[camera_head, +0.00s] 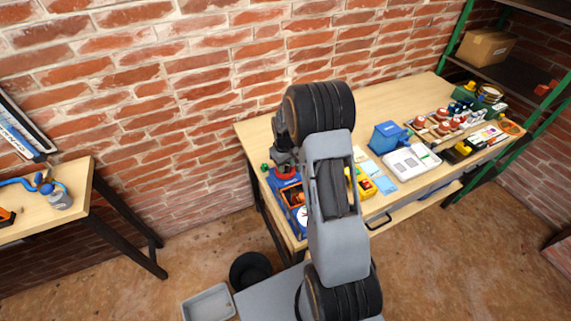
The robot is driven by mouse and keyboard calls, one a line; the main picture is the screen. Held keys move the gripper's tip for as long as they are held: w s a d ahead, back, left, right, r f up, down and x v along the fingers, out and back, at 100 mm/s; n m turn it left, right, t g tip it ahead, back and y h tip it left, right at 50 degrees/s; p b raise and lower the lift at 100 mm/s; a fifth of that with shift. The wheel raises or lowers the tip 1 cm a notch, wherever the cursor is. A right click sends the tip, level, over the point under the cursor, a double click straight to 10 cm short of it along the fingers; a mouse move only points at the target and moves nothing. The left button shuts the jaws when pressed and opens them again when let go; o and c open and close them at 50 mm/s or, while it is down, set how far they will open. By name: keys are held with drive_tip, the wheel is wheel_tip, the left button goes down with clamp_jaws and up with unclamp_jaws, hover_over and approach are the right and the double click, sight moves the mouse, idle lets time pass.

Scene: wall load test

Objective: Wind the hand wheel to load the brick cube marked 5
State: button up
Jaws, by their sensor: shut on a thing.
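A blue test machine (279,191) stands at the left end of the long workbench, partly covered by my arm. A red round part (284,173), which looks like the hand wheel, sits at its far end. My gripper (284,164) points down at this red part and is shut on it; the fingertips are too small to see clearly. An orange-red block (297,198) shows inside the blue frame, but no number can be read on it. A white dial (303,216) is at the machine's near end.
Behind my arm are a yellow-red box (364,184), a blue bin (385,137) and a white tray (411,161). Several red-topped pieces (443,128) stand farther right. A brick wall (180,90) runs behind the workbench (380,104). A side table (76,190) stands left.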

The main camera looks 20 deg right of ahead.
drive_tip(key=shift+c, duration=0.9)
drive_tip(key=shift+m, duration=0.4)
drive_tip(key=m+b, duration=0.2)
drive_tip(key=m, duration=0.1)
drive_tip(key=shift+f, duration=0.1)
drive_tip(key=m+b, duration=0.2)
drive_tip(key=m, duration=0.3)
drive_tip(key=shift+m+b, duration=0.3)
drive_tip(key=shift+m, duration=0.3)
drive_tip(key=o, duration=0.9)
